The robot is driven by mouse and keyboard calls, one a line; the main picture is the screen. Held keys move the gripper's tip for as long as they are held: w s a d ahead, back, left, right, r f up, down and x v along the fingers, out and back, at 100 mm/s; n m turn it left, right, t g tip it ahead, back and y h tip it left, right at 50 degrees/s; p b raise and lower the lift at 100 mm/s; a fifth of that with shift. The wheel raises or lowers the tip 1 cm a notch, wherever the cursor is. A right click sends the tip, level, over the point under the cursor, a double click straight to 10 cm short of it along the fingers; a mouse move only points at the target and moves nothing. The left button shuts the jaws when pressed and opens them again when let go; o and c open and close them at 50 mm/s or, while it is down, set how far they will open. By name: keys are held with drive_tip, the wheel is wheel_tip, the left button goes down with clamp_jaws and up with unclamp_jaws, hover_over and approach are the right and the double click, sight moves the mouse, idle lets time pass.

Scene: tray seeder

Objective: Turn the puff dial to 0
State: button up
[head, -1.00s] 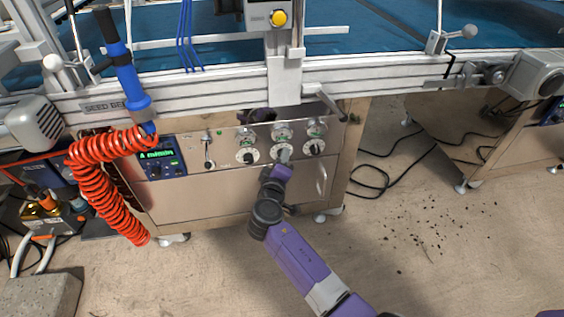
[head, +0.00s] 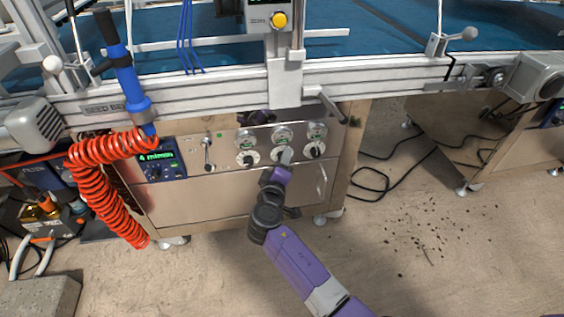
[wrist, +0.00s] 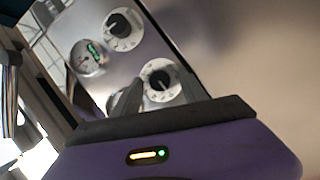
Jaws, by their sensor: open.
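A steel control panel (head: 225,165) carries a row of three white dials with black knobs. The left dial (head: 247,157) and right dial (head: 315,150) are in clear view.
Round gauges with green labels sit above the dials; one gauge (wrist: 88,58) shows in the wrist view. A lever (head: 207,153) and a blue display box (head: 161,160) are at the left. A red coiled hose (head: 100,185) hangs farther left. A rail (head: 200,90) runs above the panel.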

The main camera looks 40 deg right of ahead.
drive_tip(key=p+v, duration=0.2)
drive_tip(key=v, duration=0.5)
drive_tip(key=shift+s+a, duration=0.3)
drive_tip(key=shift+w, duration=0.1)
drive_tip(key=w+a+r+n+t+y, duration=0.1)
drive_tip(key=w+a+t+y, duration=0.2)
drive_tip(key=a, duration=0.1)
drive_tip(key=s+a+t+y, duration=0.3)
drive_tip(key=s+a+y, duration=0.5)
drive_tip(key=s+a, duration=0.35)
drive_tip(key=s+a+r+m+y, duration=0.15)
drive_tip(key=s+r, duration=0.25)
drive_tip(key=s, duration=1)
drive_tip(key=s+a+r+m+y, duration=0.15)
drive_tip(key=s+r, duration=0.25)
drive_tip(key=s, duration=1)
wheel_tip(320, 180, up, 29)
drive_tip(key=p, duration=2.9)
drive_tip(key=shift+w+r+h, duration=0.15)
drive_tip(key=shift+h, duration=0.25)
